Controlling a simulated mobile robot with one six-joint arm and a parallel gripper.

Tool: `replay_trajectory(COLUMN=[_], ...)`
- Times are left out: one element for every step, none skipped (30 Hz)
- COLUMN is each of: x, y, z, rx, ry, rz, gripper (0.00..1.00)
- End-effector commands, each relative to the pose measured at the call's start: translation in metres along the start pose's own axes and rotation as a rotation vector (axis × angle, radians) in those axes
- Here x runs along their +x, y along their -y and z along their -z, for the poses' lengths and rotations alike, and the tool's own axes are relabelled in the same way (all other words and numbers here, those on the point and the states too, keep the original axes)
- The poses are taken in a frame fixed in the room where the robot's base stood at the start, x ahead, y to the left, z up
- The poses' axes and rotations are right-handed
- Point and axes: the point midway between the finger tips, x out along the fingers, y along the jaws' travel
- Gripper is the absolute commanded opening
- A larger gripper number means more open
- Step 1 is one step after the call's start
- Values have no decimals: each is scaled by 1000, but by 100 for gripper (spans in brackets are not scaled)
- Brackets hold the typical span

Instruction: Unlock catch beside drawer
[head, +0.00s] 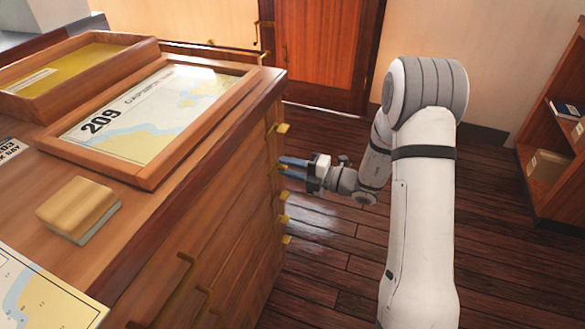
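A wooden chest of drawers (215,215) fills the left of the head view. Several small brass catches stick out in a column along its right front edge, with one near the top (282,128) and others lower down (284,219). My gripper (289,167) is at this edge, below the top catch, with its two blue fingers pointing left at the chest. The fingers are apart, one above the other, close to a catch between them. I cannot tell whether they touch it. The drawer fronts are seen at a steep angle, with brass handles (185,275) near the bottom.
On the chest top lie a framed chart marked 209 (150,115), a second chart tray (60,75) and a wooden block (80,208). A shelf (555,150) stands at the right and a door (320,50) behind. The floor between is clear.

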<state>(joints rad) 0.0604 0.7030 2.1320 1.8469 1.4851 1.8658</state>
Motion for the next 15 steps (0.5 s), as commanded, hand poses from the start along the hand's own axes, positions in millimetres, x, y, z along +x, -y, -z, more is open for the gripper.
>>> replay_trajectory(x=[0, 0, 0, 0, 0, 0, 0, 0, 0, 0, 0, 0, 0, 0, 0], y=[0, 0, 0, 0, 0, 0, 0, 0, 0, 0, 0, 0, 0, 0, 0], z=[0, 0, 0, 0, 0, 0, 0, 0, 0, 0, 0, 0, 0, 0, 0], rx=[0, 0, 0, 0, 0, 0, 0, 0, 0, 0, 0, -1, -1, -1, -1], ry=[0, 0, 0, 0, 0, 0, 0, 0, 0, 0, 0, -1, -1, -1, -1], rz=[0, 0, 0, 0, 0, 0, 0, 0, 0, 0, 0, 0, 0, 0, 0], gripper=[27, 24, 21, 19, 16, 13, 11, 8, 5, 2, 0, 0, 0, 0, 0])
